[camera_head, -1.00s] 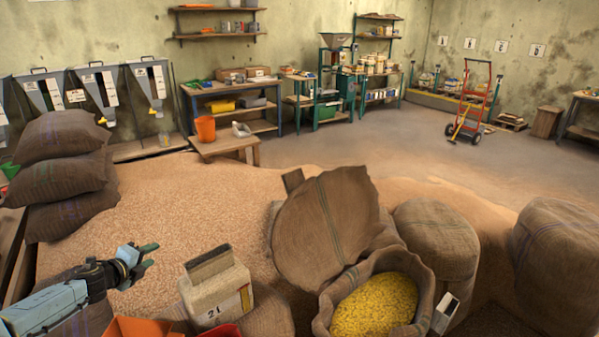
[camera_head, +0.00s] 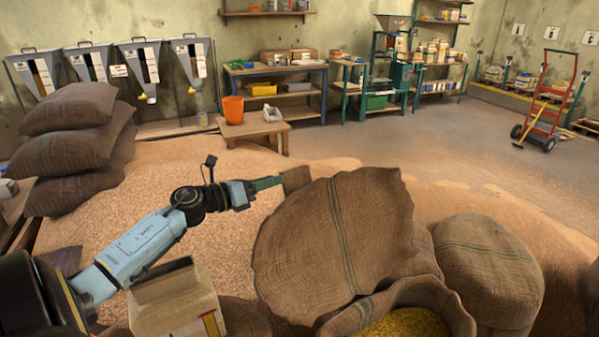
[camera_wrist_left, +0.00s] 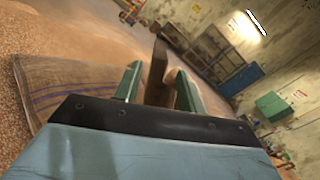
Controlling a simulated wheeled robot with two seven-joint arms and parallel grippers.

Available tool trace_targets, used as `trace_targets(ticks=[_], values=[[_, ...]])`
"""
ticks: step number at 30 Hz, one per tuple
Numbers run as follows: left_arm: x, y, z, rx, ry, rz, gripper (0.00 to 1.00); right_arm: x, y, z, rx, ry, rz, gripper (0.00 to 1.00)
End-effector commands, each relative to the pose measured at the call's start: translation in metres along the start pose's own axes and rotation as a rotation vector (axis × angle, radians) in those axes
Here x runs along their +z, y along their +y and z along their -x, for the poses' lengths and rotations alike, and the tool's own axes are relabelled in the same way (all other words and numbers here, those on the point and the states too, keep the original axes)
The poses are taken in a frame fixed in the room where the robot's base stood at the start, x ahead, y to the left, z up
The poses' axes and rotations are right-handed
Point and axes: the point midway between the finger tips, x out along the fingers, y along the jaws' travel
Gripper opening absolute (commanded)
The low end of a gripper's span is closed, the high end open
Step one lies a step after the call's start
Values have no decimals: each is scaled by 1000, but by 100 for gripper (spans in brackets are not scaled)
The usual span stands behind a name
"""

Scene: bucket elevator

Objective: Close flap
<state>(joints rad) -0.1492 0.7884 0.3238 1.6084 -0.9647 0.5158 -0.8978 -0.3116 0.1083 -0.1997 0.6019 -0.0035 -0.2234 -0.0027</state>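The flap (camera_head: 335,230) is a large round sheet of brown burlap with green stripes, raised at a slant beside an open sack (camera_head: 455,303) of yellow grain (camera_head: 405,325). A brown tab (camera_head: 297,179) sticks up from the flap's upper left edge. My left gripper (camera_head: 268,184) is at this tab from the left. In the left wrist view, the tab (camera_wrist_left: 157,70) stands between the two green fingers (camera_wrist_left: 158,85), with gaps seeming to show beside it, so the gripper looks open around it. My right gripper is out of view.
A beige container (camera_head: 170,305) stands below my left forearm. A closed sack (camera_head: 490,270) is right of the open one. Stacked sacks (camera_head: 75,150) stand at left. Loose grain (camera_head: 160,190) covers the floor between. An orange bucket (camera_head: 233,110) sits on a low bench behind.

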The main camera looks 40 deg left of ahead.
Motion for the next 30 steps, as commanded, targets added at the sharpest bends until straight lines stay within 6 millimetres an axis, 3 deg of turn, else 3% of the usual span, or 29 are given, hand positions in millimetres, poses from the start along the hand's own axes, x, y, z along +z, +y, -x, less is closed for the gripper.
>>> trace_targets(ticks=[9,15,21,30], values=[[2,0,-51,0,-4,2,40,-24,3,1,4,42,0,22],[1,0,-75,1,-4,3,40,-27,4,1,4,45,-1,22],[0,0,-86,2,-1,2,40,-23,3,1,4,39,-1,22],[0,0,-88,2,-1,2,40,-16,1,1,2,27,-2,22]])
